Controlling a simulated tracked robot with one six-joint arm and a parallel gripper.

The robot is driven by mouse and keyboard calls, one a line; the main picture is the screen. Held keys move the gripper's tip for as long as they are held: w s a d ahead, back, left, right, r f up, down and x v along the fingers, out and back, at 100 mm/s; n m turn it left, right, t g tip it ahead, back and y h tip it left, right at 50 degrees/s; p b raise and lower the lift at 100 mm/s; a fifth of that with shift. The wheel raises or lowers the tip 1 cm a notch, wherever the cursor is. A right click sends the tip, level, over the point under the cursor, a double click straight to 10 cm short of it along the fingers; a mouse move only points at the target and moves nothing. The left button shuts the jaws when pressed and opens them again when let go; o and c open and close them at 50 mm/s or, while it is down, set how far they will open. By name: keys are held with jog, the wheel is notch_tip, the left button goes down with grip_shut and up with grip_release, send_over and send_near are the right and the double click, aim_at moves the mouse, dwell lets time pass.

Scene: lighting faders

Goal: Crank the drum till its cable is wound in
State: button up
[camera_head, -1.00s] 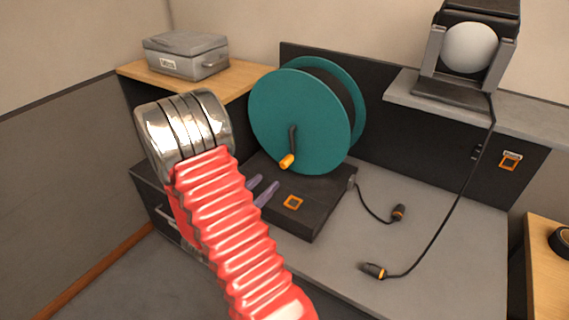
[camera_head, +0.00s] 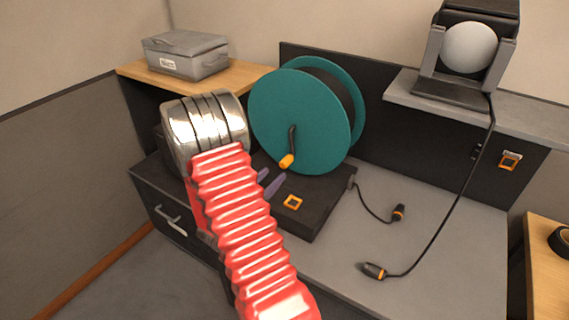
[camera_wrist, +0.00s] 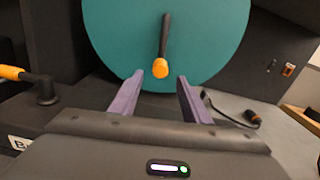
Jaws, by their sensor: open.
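A teal cable drum (camera_head: 300,122) stands upright on a dark base box (camera_head: 318,205) on the bench. Its crank (camera_head: 292,140) is a dark arm pointing down, with an orange knob (camera_head: 286,162) at its lower end. A short black cable (camera_head: 372,208) runs from the base's right side to an orange-ringed plug (camera_head: 398,212) lying on the bench. My gripper (camera_head: 272,182) is open and empty, with purple fingers just in front of and below the knob. In the wrist view the knob (camera_wrist: 160,68) sits between and beyond the fingertips (camera_wrist: 158,78), apart from them.
A lamp (camera_head: 468,50) stands on the right shelf, its cable hanging to a second plug (camera_head: 373,271) on the bench. A grey case (camera_head: 186,54) sits on the wooden shelf. In the wrist view another orange-handled lever (camera_wrist: 28,76) is at left.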

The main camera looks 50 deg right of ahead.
aim_at(282, 166)
jog(key=d, duration=0.9)
jog(key=shift+w+d, duration=0.1)
jog(key=shift+w, duration=0.3)
grip_shut()
